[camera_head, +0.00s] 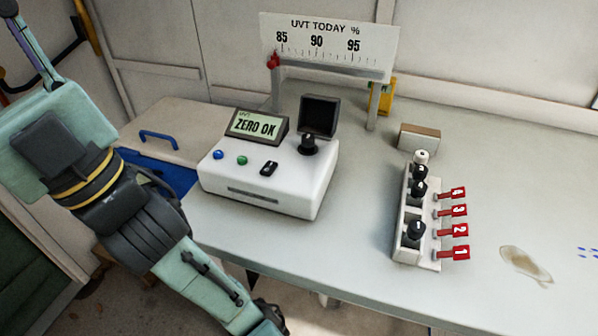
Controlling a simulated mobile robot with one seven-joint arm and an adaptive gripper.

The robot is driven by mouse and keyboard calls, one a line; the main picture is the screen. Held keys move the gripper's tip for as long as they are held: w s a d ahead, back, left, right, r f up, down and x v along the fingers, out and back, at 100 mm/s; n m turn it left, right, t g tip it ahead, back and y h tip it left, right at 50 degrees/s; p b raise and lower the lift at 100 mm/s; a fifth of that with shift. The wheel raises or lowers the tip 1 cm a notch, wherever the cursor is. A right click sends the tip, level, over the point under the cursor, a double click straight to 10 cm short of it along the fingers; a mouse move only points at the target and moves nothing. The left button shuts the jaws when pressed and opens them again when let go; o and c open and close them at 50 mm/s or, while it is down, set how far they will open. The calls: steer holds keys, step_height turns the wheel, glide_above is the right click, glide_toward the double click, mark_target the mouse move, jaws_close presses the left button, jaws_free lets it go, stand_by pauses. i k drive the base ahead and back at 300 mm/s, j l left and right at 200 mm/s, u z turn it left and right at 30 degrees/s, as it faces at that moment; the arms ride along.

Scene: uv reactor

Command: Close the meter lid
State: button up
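The meter (262,190) is a white box on the bench with a tilted display (256,124) reading "ZERO OK". Its lid (320,115), a dark square panel, stands open and upright at the back right of the meter top. A black capped piece (308,144), like those in the rack, stands in front of the lid, seemingly in the meter's opening. My arm comes down at the left and runs off the bottom edge, in front of the bench. My gripper's fingers do not show.
A white rack (406,247) with black-capped pieces and red numbered tags stands right of the meter. Behind are a "UVT TODAY %" scale board (328,47) on posts and a small brown-topped block (419,137). A stain (526,264) marks the right bench. Bench between meter and rack is clear.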

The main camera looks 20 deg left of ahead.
mark_target(319, 115)
steer(key=k+j+u, duration=0.1)
steer(key=j, duration=0.45)
steer(key=j+u, duration=0.15)
steer(key=j, duration=0.45)
steer(key=i+j+u, duration=0.2)
steer(key=i+j, duration=0.35)
steer(key=j, duration=0.1)
